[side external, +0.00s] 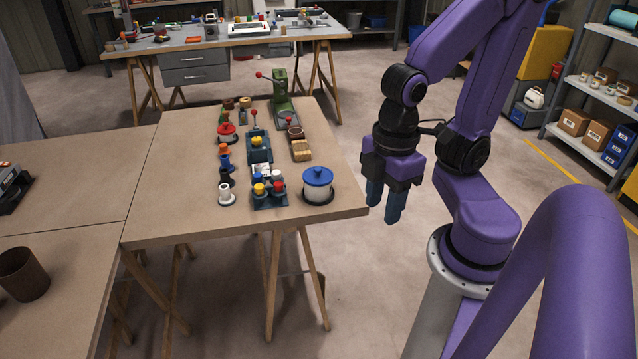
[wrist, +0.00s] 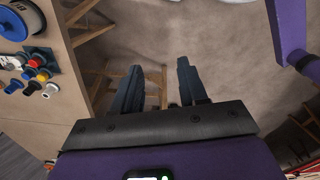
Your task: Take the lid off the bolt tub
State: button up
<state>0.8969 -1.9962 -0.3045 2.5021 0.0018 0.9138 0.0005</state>
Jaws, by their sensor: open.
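The bolt tub (side external: 317,194) is a white round tub on a dark round base near the front right corner of the table. Its blue lid (side external: 318,176) with a knob sits on top. In the wrist view, a blue and white round shape at the upper left corner looks like the tub, cut off by the frame. My gripper (side external: 385,207) points down beyond the table's right edge, over the floor, right of the tub and apart from it. Its two fingers are apart and empty; they also show in the wrist view (wrist: 160,72).
A blue holder with coloured caps (side external: 269,197) stands just left of the tub, and a white spool (side external: 226,194) beyond it. A wooden block (side external: 301,151) and a green press (side external: 284,112) stand behind. Bare tabletop (side external: 180,200) lies to the left.

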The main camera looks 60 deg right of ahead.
jog(key=shift+o, duration=0.3)
jog(key=shift+o, duration=0.7)
jog(key=shift+w, duration=0.1)
